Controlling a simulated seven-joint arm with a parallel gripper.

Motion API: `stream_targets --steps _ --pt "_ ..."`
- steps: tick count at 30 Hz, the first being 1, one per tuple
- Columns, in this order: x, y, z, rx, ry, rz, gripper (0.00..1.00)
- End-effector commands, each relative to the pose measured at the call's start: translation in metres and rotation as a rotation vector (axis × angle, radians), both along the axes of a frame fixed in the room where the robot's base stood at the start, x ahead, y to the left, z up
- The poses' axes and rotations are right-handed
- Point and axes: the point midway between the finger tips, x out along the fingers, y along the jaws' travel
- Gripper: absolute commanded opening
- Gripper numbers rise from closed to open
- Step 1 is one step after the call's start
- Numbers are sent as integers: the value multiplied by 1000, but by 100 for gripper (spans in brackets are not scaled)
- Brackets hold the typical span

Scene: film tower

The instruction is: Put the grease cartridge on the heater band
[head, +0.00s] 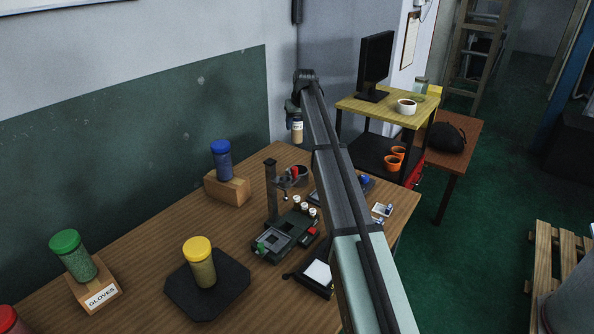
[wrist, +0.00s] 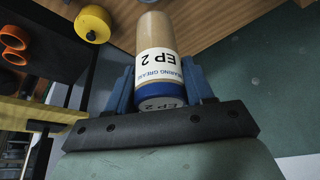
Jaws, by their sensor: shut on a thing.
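The grease cartridge (head: 297,130) is a tan cylinder with a white label and hangs upright below my gripper (head: 295,107), above the far part of the wooden table. In the wrist view my gripper (wrist: 160,92) has its blue fingers on both sides of the cartridge (wrist: 155,40). Its label reads EP 2, and its blue end is nearest the gripper. A dark round ring-like piece (head: 301,174) sits on the table below, beside a stand. It may be the heater band, but I cannot tell for sure.
A dark stand (head: 271,190) and small bottles (head: 304,207) are near the ring. Yellow-capped (head: 199,262), blue-capped (head: 222,160) and green-capped (head: 75,255) jars stand to the left. A cart (head: 385,111) with a monitor is behind. My arm hides part of the table.

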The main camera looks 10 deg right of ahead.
Motion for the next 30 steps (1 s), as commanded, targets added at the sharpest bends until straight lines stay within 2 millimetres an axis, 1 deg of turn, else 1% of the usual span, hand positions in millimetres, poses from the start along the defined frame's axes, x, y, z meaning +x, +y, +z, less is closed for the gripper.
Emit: stream_targets --steps 1,3,11,18,26,30 --pt "-1 0 -9 0 0 0 18" --pt "0 0 -18 0 -1 0 18" --pt "0 0 -43 0 -1 0 18" --pt "0 0 -81 0 -1 0 18" --pt "0 0 -100 0 -2 0 18" --pt "0 0 -119 0 0 0 18"
